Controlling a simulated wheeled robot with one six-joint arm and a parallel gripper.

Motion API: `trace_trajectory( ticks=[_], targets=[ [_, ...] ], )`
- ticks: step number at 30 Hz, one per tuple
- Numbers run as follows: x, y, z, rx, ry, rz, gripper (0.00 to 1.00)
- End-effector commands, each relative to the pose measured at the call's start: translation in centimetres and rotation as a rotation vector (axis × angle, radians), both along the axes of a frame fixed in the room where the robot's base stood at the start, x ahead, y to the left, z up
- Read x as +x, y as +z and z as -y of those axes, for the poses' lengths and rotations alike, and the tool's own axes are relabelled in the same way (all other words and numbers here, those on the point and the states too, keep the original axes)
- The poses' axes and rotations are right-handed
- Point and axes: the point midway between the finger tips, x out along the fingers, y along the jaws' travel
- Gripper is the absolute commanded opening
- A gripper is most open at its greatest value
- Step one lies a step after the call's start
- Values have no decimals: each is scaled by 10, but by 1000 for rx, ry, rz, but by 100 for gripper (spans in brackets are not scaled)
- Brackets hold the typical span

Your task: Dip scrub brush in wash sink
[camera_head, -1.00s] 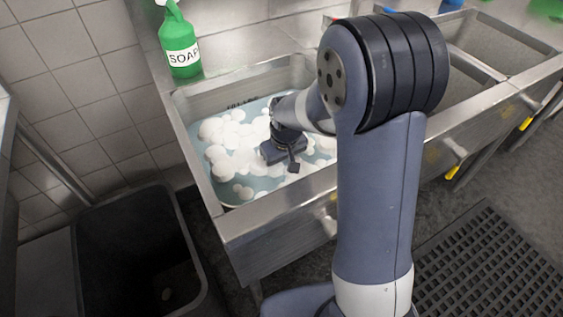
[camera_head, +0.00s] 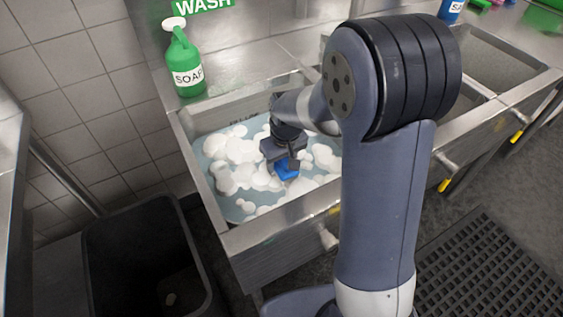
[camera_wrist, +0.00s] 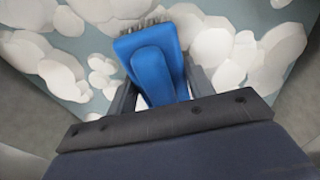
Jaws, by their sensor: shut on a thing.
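The wash sink (camera_head: 183,139) is a steel basin of bluish water with white foam, under a green sign reading WASH (camera_head: 203,8). My gripper (camera_head: 284,165) is over the foam inside the basin's outline, shut on a blue scrub brush (camera_head: 287,170). In the wrist view the blue brush (camera_wrist: 153,62) sits between the two fingers of my gripper (camera_wrist: 155,90). Its grey bristles show along the far edge, with foam and water behind them. The brush looks above the water; the exact gap cannot be told.
A green soap bottle (camera_head: 184,66) stands on the sink's back left ledge. A black bin (camera_head: 144,262) stands on the floor at left. More steel basins (camera_head: 480,75) lie to the right. A black floor grate (camera_head: 487,275) is at lower right.

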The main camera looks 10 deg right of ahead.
Motion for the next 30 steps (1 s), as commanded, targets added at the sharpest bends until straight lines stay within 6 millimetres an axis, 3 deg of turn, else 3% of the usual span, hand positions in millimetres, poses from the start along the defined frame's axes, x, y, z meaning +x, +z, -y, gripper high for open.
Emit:
trace_trajectory(
  ticks=[1,30],
  targets=[
    [0,12,0,0,0,1,32],
    [0,128,0,1,0,2,32]
  ],
)
